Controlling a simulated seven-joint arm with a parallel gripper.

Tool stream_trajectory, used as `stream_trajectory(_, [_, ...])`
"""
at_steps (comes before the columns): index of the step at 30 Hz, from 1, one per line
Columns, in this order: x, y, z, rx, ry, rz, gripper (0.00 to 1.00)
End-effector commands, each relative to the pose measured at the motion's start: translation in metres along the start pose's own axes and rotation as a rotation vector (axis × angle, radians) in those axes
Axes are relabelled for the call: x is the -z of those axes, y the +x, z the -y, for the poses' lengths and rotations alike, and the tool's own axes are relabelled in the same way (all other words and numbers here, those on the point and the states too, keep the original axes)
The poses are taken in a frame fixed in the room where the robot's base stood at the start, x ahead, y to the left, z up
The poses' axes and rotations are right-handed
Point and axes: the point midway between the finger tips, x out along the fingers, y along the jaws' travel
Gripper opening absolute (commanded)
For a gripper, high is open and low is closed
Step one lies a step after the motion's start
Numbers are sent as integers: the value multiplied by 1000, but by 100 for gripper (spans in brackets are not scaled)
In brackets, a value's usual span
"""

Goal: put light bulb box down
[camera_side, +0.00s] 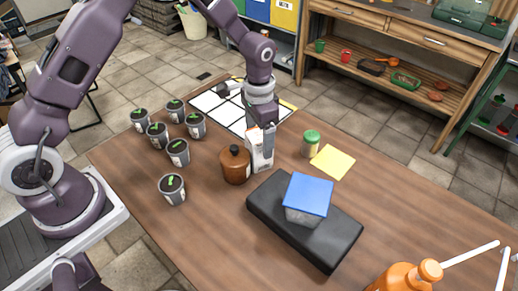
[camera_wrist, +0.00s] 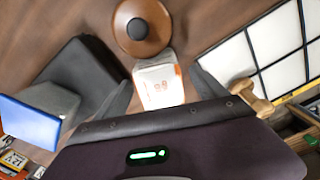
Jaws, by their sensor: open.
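My gripper (camera_side: 263,132) is right above and around the top of the box, pointing down. In the wrist view its two dark fingers (camera_wrist: 160,92) are spread, one on each side of the box.
A black case (camera_side: 320,241) bears a blue-lidded container (camera_side: 309,195). A green-lidded jar (camera_side: 311,144) and yellow paper (camera_side: 333,162) lie to the right. Several seedling pots (camera_side: 172,188) stand left; a white grid panel (camera_side: 220,107) lies behind.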

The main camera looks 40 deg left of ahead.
Motion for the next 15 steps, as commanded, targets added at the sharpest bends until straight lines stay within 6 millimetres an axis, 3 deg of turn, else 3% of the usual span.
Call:
stream_trajectory(8, [0,6,0,1,-1,-1,80])
stream_trajectory(15, [0,5,0,1,-1,-1,33])
